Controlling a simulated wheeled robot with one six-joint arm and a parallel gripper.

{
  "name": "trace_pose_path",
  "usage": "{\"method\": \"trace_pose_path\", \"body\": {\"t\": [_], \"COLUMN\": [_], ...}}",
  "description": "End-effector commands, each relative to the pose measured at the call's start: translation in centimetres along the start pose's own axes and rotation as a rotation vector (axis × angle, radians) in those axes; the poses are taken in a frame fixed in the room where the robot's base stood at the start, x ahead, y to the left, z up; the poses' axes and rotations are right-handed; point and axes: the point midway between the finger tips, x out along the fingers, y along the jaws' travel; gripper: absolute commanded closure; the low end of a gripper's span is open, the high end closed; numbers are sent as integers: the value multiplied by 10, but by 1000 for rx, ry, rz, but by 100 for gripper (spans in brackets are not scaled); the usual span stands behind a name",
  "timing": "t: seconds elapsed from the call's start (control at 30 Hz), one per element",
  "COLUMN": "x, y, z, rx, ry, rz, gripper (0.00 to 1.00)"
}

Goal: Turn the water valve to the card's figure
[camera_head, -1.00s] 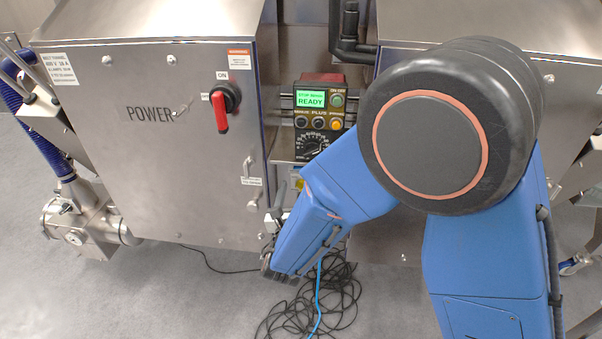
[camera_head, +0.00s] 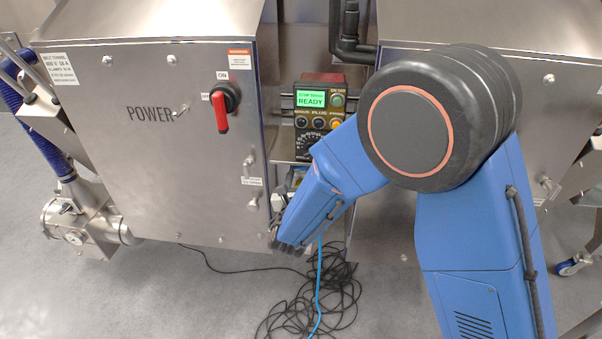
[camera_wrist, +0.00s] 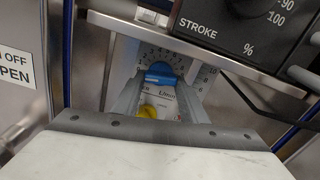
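In the wrist view a blue valve handle (camera_wrist: 160,74) sits in front of a pale dial plate with figures around its edge (camera_wrist: 205,72). My gripper (camera_wrist: 160,84) has one grey finger on each side of the blue handle, spread apart. Whether the fingers touch the handle is not clear. A yellow part (camera_wrist: 148,111) and a white label reading l/min (camera_wrist: 165,92) show between the fingers. In the head view my arm hides the valve. No card with a figure can be made out.
A control panel (camera_head: 320,115) with a green READY screen is above my gripper. Its STROKE % dial (camera_wrist: 210,25) shows close by in the wrist view. A steel cabinet with a red POWER switch (camera_head: 222,110) is at left. Black cables (camera_head: 315,305) lie on the floor.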

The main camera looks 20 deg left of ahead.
Motion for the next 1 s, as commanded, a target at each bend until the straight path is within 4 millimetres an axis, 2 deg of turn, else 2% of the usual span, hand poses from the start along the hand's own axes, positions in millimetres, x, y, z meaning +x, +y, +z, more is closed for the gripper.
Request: {"method": "trace_pose_path", "body": {"t": [0.03,0.07,0.1,0.47,0.67,1.0], "x": [0,0,0,0,0,0], "y": [0,0,0,0,1,3], "z": [0,0,0,0,0,1], "rx": [0,0,0,54,176,488], "ry": [0,0,0,0,0,0], "rz": [0,0,0,0,0,0], "gripper": [76,83,84,83,83,83]}}
